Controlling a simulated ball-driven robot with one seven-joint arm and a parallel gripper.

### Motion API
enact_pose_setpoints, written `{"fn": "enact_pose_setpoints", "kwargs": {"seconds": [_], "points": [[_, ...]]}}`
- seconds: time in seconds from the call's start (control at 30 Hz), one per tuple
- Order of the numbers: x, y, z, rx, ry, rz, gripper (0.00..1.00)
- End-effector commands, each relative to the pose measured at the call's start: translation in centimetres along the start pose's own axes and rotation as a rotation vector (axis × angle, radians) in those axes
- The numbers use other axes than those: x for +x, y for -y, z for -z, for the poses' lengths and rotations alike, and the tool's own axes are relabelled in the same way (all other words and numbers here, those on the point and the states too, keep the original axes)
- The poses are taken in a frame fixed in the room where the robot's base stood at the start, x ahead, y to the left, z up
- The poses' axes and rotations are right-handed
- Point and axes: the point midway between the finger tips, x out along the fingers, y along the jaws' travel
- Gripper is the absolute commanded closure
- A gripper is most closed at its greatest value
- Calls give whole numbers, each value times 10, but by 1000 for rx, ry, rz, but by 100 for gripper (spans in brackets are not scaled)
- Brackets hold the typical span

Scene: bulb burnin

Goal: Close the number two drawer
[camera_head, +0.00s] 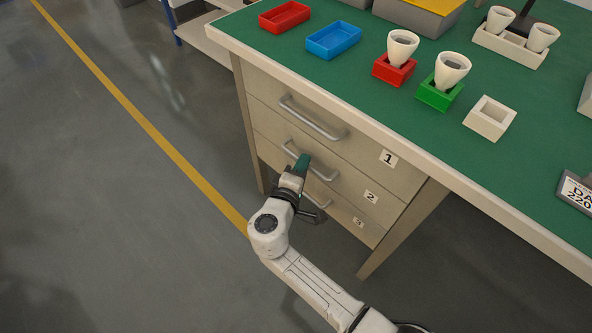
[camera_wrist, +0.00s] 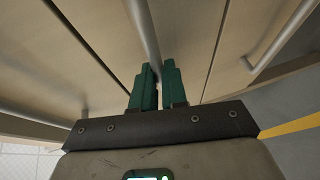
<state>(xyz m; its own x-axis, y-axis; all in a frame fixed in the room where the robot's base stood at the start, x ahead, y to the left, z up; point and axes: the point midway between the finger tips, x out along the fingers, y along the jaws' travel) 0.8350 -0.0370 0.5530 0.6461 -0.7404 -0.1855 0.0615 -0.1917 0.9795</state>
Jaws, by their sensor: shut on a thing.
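The number two drawer (camera_head: 346,186) is the middle of three beige drawers under the bench, with a label "2" (camera_head: 371,197) at its right. Its front looks about level with its neighbours in the head view; a small gap is hard to tell. Its grey bar handle (camera_head: 324,176) is partly hidden by my gripper (camera_head: 302,163). In the wrist view the handle bar (camera_wrist: 143,30) runs down between the green fingers of my gripper (camera_wrist: 157,82), which are shut on it.
The number one drawer (camera_head: 345,138) is above and the number three drawer (camera_head: 345,215) below, each with a bar handle. Open floor (camera_head: 110,200) with a yellow line lies left.

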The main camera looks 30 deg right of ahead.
Motion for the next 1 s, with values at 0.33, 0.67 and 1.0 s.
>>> {"fn": "enact_pose_setpoints", "kwargs": {"seconds": [0.33,0.67,1.0], "points": [[3,-1,-1,3,4,2,73],[1,-1,0,2,3,1,63],[-42,-2,0,1,-1,2,63]]}}
